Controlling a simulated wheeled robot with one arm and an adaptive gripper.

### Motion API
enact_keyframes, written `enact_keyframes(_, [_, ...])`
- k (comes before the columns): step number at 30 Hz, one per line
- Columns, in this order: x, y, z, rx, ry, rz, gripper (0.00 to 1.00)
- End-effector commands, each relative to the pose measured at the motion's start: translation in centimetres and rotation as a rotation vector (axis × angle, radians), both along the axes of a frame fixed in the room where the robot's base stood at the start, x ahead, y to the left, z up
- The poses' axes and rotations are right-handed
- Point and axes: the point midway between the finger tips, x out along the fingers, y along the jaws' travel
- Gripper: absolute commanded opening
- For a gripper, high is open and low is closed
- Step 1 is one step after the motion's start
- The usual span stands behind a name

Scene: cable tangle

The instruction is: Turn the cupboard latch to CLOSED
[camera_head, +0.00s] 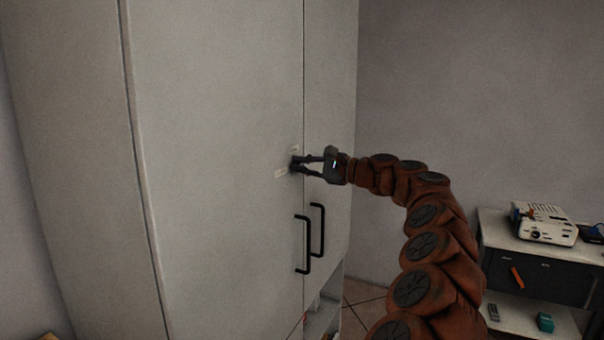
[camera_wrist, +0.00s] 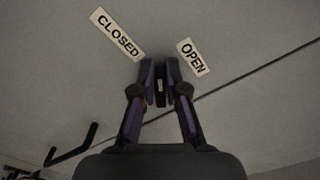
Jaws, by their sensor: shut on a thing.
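The pale cupboard (camera_head: 215,120) stands tall with its doors shut. Its latch (camera_wrist: 160,86) is a small dark piece between my fingertips in the wrist view, mostly hidden by them. My gripper (camera_head: 297,164) is shut on the latch, reaching it from the right in the head view. A white CLOSED label (camera_wrist: 117,34) lies up and left of the latch in the wrist view. A white OPEN label (camera_wrist: 193,57) lies up and right of it. In the head view the labels are too small to read. I cannot tell exactly which way the latch points.
Two black door handles, a left one (camera_head: 303,245) and a right one (camera_head: 319,230), stick out below the latch. A seam (camera_wrist: 240,88) between the doors runs beside the OPEN label. A side table (camera_head: 495,222) with a white device (camera_head: 543,224) stands at the right.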

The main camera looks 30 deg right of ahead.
Motion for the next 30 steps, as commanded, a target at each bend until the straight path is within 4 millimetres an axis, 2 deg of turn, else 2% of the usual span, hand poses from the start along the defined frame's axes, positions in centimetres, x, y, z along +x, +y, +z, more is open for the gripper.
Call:
enact_keyframes(1, [-0.01,0.13,-0.57,-0.037,-0.024,0.002,0.00])
enact_keyframes(15, [-0.13,0.36,-1.18,-0.381,-0.230,0.000,0.00])
enact_keyframes(30, [-0.13,0.44,-1.34,-0.536,-0.323,0.003,0.00])
